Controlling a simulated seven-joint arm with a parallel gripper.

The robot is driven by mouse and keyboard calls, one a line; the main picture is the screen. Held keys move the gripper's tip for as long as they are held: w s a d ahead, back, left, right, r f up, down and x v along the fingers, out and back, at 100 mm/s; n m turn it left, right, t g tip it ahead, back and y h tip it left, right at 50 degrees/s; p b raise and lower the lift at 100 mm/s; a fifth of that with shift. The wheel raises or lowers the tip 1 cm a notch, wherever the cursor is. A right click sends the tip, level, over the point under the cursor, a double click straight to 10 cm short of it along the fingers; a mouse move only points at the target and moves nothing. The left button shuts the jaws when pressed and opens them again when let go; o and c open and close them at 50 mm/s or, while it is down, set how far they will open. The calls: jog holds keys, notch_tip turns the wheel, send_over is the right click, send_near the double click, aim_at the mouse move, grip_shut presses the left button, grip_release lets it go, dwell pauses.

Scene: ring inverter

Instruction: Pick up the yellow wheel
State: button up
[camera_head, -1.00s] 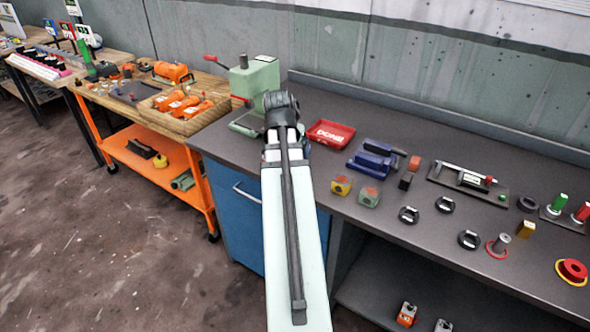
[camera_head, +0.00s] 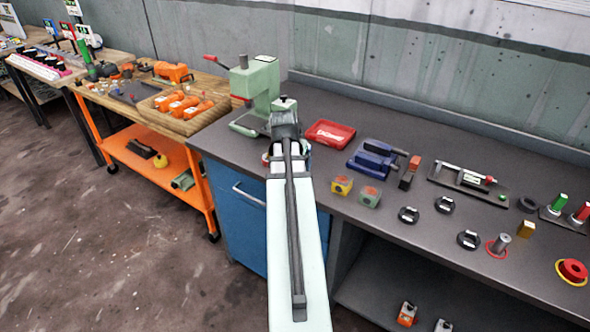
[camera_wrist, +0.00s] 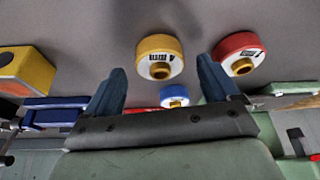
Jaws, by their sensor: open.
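The yellow wheel (camera_wrist: 171,43) shows in the wrist view, with a white face, dark printing and a yellow hub. My gripper (camera_wrist: 160,64) is open and empty. Its two blue fingers appear to the left and right of the yellow wheel, with the right finger nearer to it in the picture. Whether the fingers are level with the wheel, I cannot tell. In the head view my own arm hides the yellow wheel and the fingertips.
A red wheel (camera_wrist: 238,42) is close by on the right, beyond the right finger. A blue wheel (camera_wrist: 174,92) shows between the fingers. A green press (camera_head: 263,88) stands at the bench's left end, with a red tray (camera_head: 331,134) to the right of my arm.

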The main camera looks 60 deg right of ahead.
jog(key=shift+d+f, duration=0.25)
jog(key=shift+f, duration=0.35)
jog(key=shift+c, duration=0.3)
jog(key=c, duration=1.4)
